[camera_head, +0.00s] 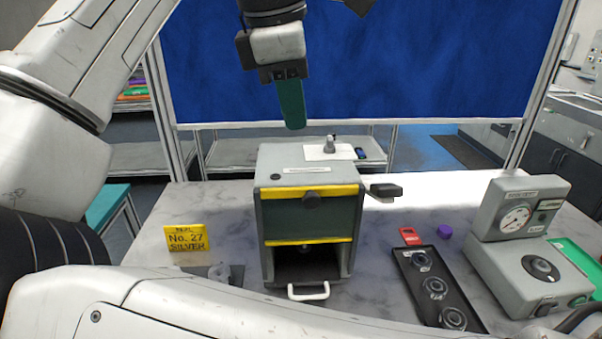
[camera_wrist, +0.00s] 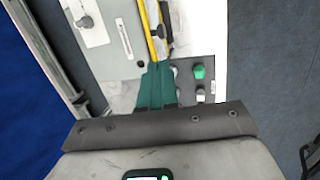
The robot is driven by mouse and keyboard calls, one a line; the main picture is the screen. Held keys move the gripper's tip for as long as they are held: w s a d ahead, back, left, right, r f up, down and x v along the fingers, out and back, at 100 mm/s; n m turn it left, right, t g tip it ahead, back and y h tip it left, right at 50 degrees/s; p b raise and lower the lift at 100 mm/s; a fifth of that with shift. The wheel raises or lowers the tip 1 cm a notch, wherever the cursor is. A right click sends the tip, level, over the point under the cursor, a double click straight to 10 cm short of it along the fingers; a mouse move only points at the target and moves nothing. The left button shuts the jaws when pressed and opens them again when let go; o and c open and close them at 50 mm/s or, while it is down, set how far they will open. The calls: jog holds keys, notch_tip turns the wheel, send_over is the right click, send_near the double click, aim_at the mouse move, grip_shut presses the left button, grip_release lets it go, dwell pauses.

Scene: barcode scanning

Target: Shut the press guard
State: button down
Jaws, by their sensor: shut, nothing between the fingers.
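The press (camera_head: 265,230) is a grey box standing on the marble table in the middle of the head view. The wrist view shows the yellow guard strips (camera_wrist: 150,30) beyond my fingers. My gripper (camera_head: 295,124) has green fingers, pointing down, shut and empty, above and behind the press top. The fingers also show shut in the wrist view (camera_wrist: 158,72).
A white handle (camera_head: 308,291) sticks out at the press's lower front. A dark lever (camera_head: 385,191) juts from its right side. A yellow sign (camera_head: 187,240) stands left. A black tray (camera_head: 432,285) with round parts and a gauge unit (camera_head: 515,225) stand right.

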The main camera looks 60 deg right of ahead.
aim_at(310, 195)
jog(key=p+x, duration=0.1)
jog(key=x, duration=1.2)
jog(key=shift+s+a, duration=0.1)
jog(key=shift+f, duration=0.1)
